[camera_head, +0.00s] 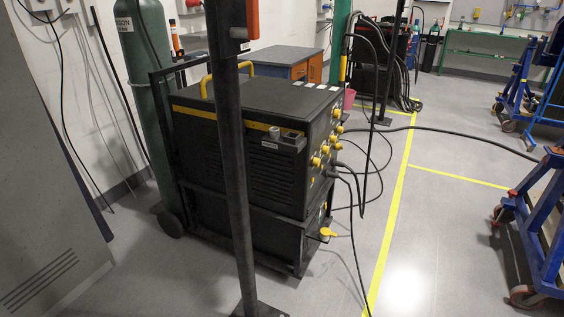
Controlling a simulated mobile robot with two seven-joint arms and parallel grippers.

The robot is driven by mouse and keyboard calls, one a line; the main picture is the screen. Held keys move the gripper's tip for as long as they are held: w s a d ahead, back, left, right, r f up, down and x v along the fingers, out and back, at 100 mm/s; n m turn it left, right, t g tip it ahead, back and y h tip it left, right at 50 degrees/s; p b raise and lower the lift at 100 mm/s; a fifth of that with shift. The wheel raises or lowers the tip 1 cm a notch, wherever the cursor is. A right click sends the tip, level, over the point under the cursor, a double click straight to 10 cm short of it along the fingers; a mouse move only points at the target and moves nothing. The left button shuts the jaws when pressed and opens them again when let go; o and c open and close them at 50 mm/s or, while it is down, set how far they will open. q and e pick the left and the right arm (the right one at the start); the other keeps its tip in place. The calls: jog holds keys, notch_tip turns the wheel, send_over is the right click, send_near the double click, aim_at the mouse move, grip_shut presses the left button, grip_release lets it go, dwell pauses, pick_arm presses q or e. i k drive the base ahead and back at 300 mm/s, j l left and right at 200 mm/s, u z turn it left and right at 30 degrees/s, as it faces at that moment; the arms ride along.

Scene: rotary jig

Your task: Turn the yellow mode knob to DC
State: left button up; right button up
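A black welding machine (280,185) with a yellow stripe stands on a wheeled cart in the middle of the view. Several yellow knobs (316,161) sit on its narrow, right-facing panel, seen at a steep angle. I cannot tell which is the mode knob, and no DC label or pointer setting is readable. A separate yellow part (327,233) sticks out lower on the cart. Neither of my grippers is in view, and nothing is seen touching the knobs.
A dark upright post (232,150) stands in front of the machine. A green gas cylinder (146,80) is behind its left side. Cables (360,205) hang from the panel onto the floor. Open floor (440,235) lies right, before blue wheeled frames (545,215).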

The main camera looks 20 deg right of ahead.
aim_at(316, 161)
jog(key=i+l+u, duration=0.1)
jog(key=l+u, duration=0.25)
jog(key=i+l+u, duration=0.1)
jog(key=l+u, duration=0.5)
jog(key=l, duration=0.45)
jog(key=l+u, duration=0.25)
jog(key=l, duration=1.1)
jog(key=k+l+u, duration=0.15)
jog(key=l, duration=1.6)
jog(key=k+l, duration=0.15)
jog(key=l, duration=1.25)
jog(key=k+u, duration=0.05)
